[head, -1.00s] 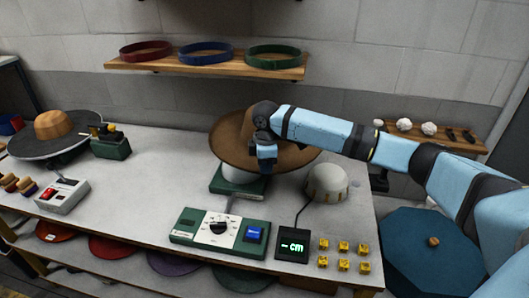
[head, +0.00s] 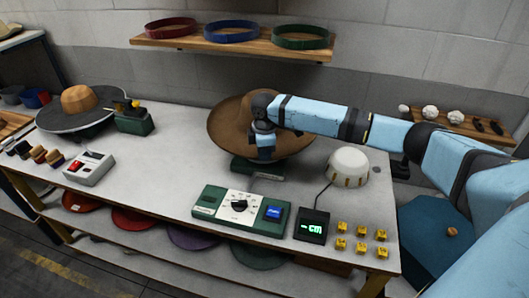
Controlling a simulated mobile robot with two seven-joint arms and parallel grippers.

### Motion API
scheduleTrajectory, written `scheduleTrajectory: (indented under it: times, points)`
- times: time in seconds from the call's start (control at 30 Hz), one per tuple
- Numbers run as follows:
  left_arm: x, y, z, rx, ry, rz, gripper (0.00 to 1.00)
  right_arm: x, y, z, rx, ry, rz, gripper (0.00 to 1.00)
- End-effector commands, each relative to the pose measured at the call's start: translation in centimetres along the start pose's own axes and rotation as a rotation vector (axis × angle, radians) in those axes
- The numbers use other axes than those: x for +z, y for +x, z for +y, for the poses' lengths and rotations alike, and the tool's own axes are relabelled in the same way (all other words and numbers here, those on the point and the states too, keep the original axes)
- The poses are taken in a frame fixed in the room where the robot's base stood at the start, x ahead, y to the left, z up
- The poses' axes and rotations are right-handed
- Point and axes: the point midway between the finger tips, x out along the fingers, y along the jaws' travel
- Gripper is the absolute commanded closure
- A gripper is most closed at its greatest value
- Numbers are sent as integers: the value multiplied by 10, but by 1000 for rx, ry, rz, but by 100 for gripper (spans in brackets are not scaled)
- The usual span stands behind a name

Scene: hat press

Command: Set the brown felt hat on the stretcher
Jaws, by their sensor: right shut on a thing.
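The brown felt hat (head: 228,128) is in the middle of the head view, its wide brim tilted toward me. My right gripper (head: 264,152) is shut on it, in front of the crown and near brim. The arm and gripper hide most of the crown. Just below the hat is a green base (head: 257,169), which looks like the stretcher's. The hat and gripper hide the block on top of it, so I cannot tell whether the hat touches it. My left gripper is not in view.
A control box with dial and blue button (head: 241,208) stands in front. A pale dome (head: 347,165) stands to the right, near a cm display (head: 312,225) and several yellow cubes (head: 360,245). A round dark plate with a tan dome (head: 85,101) is at left. A shelf (head: 240,45) holds three bands.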

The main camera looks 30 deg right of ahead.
Motion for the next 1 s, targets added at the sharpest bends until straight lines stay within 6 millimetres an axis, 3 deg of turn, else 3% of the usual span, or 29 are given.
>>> scheduleTrajectory:
  times: [0.6,1.0]
  points:
    - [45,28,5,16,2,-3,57,0,49,0,2,0,0,100]
    - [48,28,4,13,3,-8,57,-1,78,-1,1,1,0,100]
